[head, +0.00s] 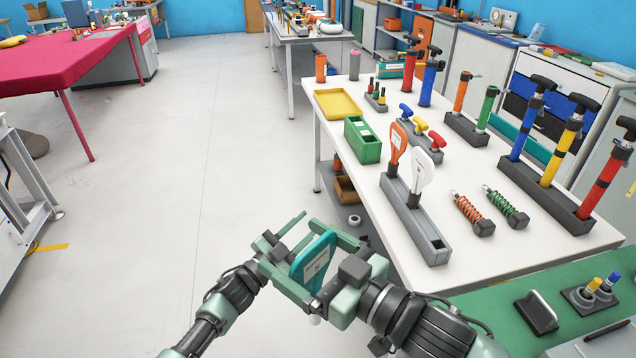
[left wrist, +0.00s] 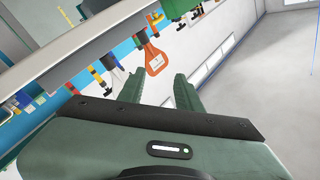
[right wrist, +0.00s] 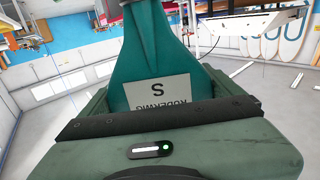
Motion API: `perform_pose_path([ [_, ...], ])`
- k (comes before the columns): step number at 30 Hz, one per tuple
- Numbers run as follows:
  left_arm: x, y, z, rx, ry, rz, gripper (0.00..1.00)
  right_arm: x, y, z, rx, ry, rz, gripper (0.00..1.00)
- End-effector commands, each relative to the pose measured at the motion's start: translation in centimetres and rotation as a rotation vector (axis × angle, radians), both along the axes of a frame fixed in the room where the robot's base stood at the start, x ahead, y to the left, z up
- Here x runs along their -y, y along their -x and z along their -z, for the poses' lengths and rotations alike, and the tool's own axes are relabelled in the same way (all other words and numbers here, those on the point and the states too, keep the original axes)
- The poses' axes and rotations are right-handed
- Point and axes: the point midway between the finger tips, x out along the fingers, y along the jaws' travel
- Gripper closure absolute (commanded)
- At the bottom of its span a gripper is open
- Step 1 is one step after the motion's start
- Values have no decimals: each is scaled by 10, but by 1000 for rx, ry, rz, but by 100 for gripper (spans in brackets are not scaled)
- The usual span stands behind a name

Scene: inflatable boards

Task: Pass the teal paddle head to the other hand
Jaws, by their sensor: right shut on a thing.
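The teal paddle head (head: 316,262) has a white label with an S. My right gripper (head: 309,284) is shut on it and holds it up in front of the table. In the right wrist view the teal paddle head (right wrist: 152,55) rises large from between the fingers. My left gripper (head: 291,243) is close beside it on the left. In the left wrist view its fingers (left wrist: 160,92) stand apart with nothing between them. The exact gap between the left fingers and the paddle head is hard to tell.
A grey rack (head: 412,222) on the white table (head: 375,90) holds an orange paddle (head: 397,142) and a white paddle (head: 422,172); its near end is empty. Pumps, a green box (head: 362,140) and a yellow tray (head: 337,102) stand around.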

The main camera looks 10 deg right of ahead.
Motion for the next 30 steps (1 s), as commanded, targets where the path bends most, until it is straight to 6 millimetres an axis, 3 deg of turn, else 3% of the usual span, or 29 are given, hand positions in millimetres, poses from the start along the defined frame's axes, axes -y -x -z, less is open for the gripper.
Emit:
perform_pose_path([
  [1,13,-1,-30,67,-2,48,65,0,0,0,1,-1,0,72],
  [3,31,3,-69,157,-8,122,65,0,0,0,1,-1,0,72],
  [8,71,27,-152,370,-40,307,65,0,0,0,1,-1,0,72],
  [11,96,53,-200,513,-80,444,65,0,0,0,1,-1,0,72],
  [16,131,120,-269,779,-210,728,65,0,0,-1,1,-1,0,72],
  [19,142,170,-294,947,-354,940,65,0,0,0,1,-1,0,72],
  [24,131,234,-299,1152,-695,1285,65,0,0,0,1,-1,0,72],
  [27,108,252,-294,1212,-950,1460,65,0,0,0,1,-1,0,72],
  [30,78,256,-292,1222,-1215,1594,65,0,0,0,1,-1,0,72],
])
